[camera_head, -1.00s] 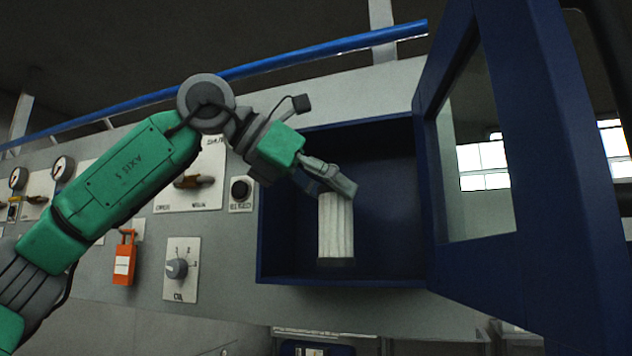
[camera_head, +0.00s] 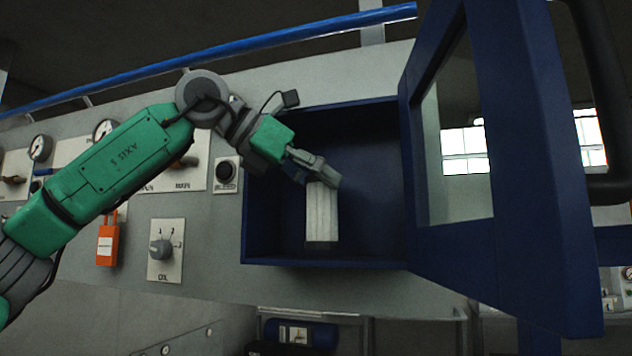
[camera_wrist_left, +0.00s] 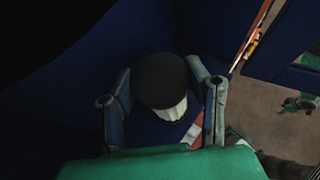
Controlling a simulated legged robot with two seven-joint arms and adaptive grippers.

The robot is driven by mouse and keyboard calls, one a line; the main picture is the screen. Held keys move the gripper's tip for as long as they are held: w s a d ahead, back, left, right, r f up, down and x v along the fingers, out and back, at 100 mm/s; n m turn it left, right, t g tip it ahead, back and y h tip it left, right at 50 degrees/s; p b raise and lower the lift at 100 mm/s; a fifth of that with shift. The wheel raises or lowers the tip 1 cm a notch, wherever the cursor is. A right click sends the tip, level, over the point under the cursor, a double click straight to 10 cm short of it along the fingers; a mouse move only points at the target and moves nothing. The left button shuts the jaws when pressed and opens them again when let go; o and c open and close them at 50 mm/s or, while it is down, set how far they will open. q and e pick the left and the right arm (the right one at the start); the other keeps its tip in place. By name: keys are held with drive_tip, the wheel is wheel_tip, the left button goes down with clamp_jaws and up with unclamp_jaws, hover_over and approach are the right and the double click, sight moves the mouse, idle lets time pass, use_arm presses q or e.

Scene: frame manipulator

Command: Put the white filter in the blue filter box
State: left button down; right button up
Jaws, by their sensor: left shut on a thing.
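The white filter (camera_head: 321,212) is a pleated cylinder with a dark top, upright inside the open blue filter box (camera_head: 375,264). My left gripper (camera_head: 322,181) reaches in from the left and is shut on the filter's upper end. In the left wrist view the filter's black cap (camera_wrist_left: 160,80) sits between the two fingers, with a strip of white (camera_wrist_left: 172,110) below it. The filter's lower end is close to the box floor; I cannot tell whether it touches. My right gripper is not in view.
The box's door (camera_head: 535,160), with a window, stands open to the right. A grey panel left of the box carries a rotary knob (camera_head: 160,249), an orange padlock (camera_head: 108,243) and gauges. A blue rail (camera_head: 215,60) runs above.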

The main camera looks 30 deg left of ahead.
use_arm(q)
drive_tip(key=shift+d+f+b, duration=0.15)
drive_tip(key=shift+f+b, duration=0.35)
drive_tip(key=shift+f, duration=0.5)
drive_tip(key=c, duration=0.8)
unclamp_jaws()
drive_tip(key=shift+o, duration=0.2)
drive_tip(key=shift+r, duration=0.1)
